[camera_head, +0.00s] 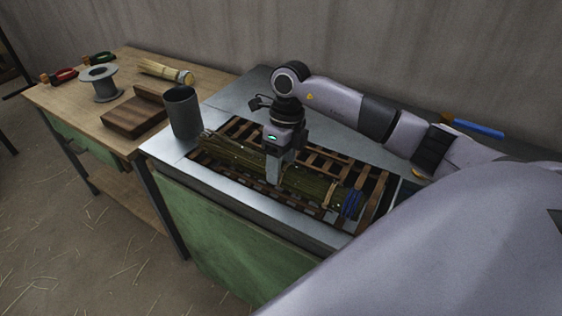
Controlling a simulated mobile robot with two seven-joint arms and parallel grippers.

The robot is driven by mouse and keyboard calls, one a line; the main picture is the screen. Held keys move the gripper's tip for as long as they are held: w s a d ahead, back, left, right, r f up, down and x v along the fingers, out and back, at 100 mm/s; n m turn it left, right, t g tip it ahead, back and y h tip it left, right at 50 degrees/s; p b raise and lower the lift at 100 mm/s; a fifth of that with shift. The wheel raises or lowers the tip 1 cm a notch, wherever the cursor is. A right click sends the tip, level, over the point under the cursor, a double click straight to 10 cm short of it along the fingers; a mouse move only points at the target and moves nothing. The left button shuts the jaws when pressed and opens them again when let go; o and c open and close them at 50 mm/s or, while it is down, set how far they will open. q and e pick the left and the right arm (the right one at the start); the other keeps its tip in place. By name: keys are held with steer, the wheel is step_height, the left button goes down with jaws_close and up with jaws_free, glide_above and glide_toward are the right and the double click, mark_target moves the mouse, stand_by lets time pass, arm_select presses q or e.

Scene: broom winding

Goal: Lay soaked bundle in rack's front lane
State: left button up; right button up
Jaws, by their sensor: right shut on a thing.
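The soaked bundle (310,188) is a long dark green-brown sheaf with a light tie and a blue band near its right end. It lies lengthwise along the front part of the wooden slatted rack (318,158), on the metal-topped bench. My right gripper (274,178) points down and is shut on the bundle near its middle. The fingertips are partly hidden against the bundle. I cannot tell whether the bundle rests fully on the slats. My left gripper is not in view.
A dark grey cup (183,112) stands left of the rack. The wooden table (65,95) at left holds a wooden block (134,114), a spool (101,84), a pale bundle (166,71), and red and green-handled tools. A blue-handled tool (478,128) lies at the back right.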

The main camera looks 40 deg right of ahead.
stand_by(0.4)
steer(key=o, duration=1.2)
steer(key=shift+c, duration=0.2)
steer(key=shift+w+d+r, duration=0.1)
steer(key=shift+d+r, duration=0.1)
steer(key=shift+r, duration=0.95)
steer(key=shift+w+d+r, duration=0.1)
steer(key=shift+d+r, duration=0.15)
steer(key=shift+r, duration=0.9)
steer(key=shift+w+d+r, duration=0.1)
steer(key=shift+d+r, duration=0.1)
steer(key=shift+r, duration=0.95)
